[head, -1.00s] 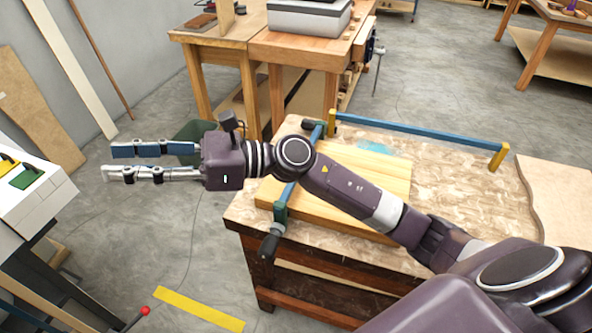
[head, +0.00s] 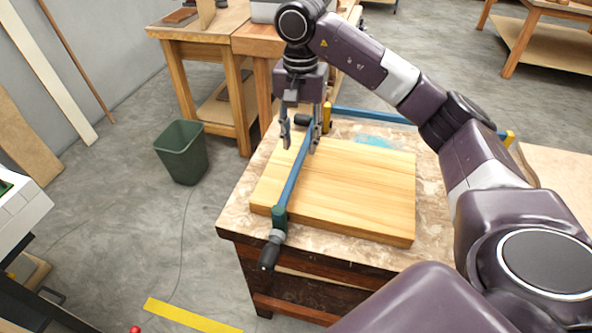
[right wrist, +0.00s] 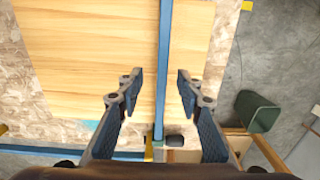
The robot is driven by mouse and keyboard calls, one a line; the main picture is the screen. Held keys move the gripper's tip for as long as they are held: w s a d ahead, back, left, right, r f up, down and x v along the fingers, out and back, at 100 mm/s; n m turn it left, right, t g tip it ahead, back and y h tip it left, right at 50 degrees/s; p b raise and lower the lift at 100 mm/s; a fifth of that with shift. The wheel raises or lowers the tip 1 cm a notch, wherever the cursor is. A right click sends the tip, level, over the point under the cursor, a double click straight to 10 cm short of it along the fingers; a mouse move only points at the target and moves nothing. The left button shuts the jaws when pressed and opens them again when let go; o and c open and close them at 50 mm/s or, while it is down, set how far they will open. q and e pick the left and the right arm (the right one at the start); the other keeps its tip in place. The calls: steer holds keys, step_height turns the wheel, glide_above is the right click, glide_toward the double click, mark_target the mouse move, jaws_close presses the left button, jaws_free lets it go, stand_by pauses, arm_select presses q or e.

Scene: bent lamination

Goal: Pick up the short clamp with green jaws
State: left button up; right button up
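The short clamp (head: 293,183) has a blue bar, a green jaw and a dark handle at its near end. It lies along the left side of a wooden board (head: 360,190) on the workbench. Its blue bar also shows in the right wrist view (right wrist: 163,55). My right gripper (head: 299,144) points down over the far half of the clamp, open and empty. In the right wrist view, the bar runs between the two open fingers (right wrist: 158,76), apart from both. The far jaw is largely hidden in the head view. My left gripper is not in view.
A longer blue clamp (head: 370,115) with yellow jaws lies along the workbench's (head: 240,210) back edge, close to the short clamp's far end. A green bin (head: 182,152) stands on the floor to the left. Another wooden table (head: 200,38) stands behind.

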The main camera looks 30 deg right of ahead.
mark_target(298, 161)
steer(key=shift+s+a+f, duration=0.1)
steer(key=shift+f, duration=0.85)
steer(key=shift+w+f+p, duration=0.15)
steer(key=shift+f+p, duration=0.2)
steer(key=shift+f, duration=1.05)
steer(key=shift+w+f+p, duration=0.15)
steer(key=shift+f+p, duration=0.15)
steer(key=shift+f, duration=1.1)
jaws_close()
